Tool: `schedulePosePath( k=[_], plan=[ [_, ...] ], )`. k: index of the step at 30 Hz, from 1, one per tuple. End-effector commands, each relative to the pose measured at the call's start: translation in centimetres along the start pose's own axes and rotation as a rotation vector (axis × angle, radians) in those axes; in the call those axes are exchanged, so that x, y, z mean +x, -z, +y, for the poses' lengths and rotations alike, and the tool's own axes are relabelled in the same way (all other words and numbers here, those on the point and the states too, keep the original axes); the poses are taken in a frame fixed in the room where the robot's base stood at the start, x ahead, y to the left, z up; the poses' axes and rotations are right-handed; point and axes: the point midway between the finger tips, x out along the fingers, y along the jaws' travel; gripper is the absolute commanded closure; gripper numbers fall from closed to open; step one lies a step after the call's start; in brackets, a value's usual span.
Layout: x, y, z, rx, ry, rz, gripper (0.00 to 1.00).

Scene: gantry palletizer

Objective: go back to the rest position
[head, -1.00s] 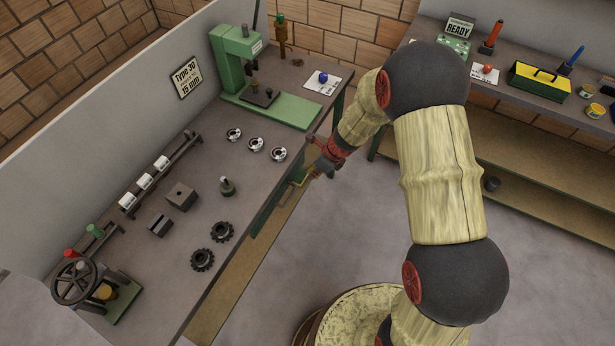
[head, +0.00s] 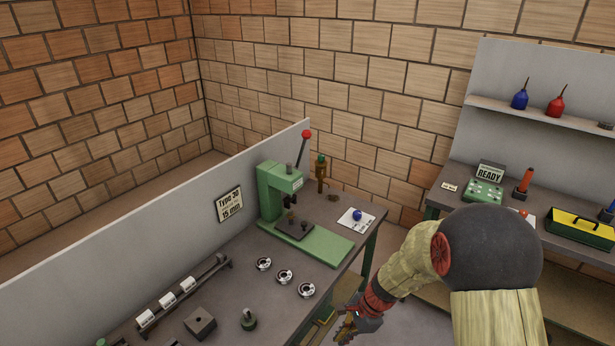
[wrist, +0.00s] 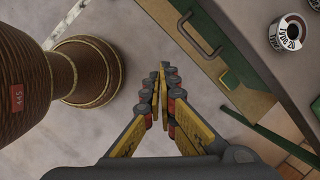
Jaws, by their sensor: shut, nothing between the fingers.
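My gripper (head: 346,330) is low in the head view, just off the right edge of the grey workbench (head: 262,325), with nothing in it. In the wrist view my gripper (wrist: 161,75) points down over the pale floor, its yellow fingers closed together at the tips. The bench edge with a green drawer front and handle (wrist: 200,35) lies to the right of the fingers in that view, apart from them.
On the bench stand a green arbor press (head: 280,195), several bearing rings (head: 285,276), a dark block (head: 200,322) and a blue ball on a card (head: 357,215). Open floor lies between the benches.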

Motion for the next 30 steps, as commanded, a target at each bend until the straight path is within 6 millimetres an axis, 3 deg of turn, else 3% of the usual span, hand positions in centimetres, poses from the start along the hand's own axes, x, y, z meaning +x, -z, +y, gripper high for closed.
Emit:
schedulePosePath(
  k=[6,15,24,30],
  plan=[
    [-6.4,-2.1,4.3,-0.491,-0.058,0.024,1.0],
    [-16.0,-3.3,11.0,-1.076,-0.111,0.157,1.0],
    [-23.0,-3.5,16.9,-1.366,-0.114,0.393,1.0],
    [-26.4,-4.2,18.7,-1.403,-0.025,0.559,1.0]
  ],
)
